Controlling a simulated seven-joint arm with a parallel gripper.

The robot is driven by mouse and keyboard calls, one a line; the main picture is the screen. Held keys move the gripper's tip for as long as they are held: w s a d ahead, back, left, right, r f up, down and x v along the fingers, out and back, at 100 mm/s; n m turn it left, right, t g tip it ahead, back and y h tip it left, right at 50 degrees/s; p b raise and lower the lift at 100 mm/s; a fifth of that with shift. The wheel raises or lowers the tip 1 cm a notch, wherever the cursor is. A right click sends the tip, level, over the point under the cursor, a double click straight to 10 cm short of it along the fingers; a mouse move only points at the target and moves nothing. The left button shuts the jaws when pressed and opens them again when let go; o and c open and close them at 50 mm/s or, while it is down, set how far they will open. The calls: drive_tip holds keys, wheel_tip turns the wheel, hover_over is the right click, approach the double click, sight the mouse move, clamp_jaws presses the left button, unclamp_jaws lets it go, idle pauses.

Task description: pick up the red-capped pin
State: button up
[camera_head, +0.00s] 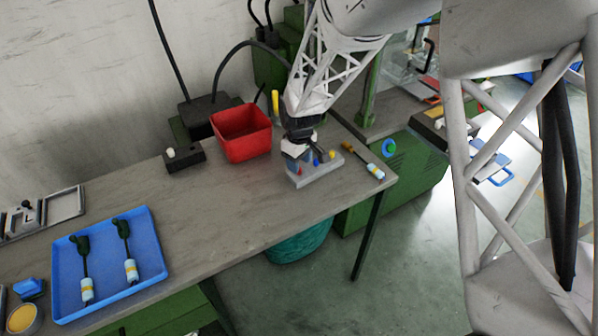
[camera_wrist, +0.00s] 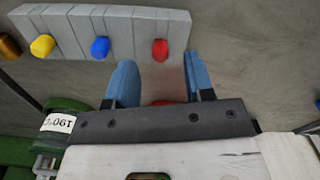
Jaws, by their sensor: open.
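A grey grooved block (camera_wrist: 120,30) holds pins with a yellow cap (camera_wrist: 42,46), a blue cap (camera_wrist: 100,47) and a red cap (camera_wrist: 160,49). In the head view the block (camera_head: 322,174) stands near the table's right end. My gripper (camera_wrist: 160,62) has two blue fingers, spread apart with a gap between them.
A red bin (camera_head: 242,132) stands behind and left of the block, with a small black box (camera_head: 185,157) farther left. A brown-handled tool (camera_head: 363,160) lies right of the block. The table's middle is clear.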

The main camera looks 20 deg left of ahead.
drive_tip(key=shift+f, duration=1.4)
clamp_jaws()
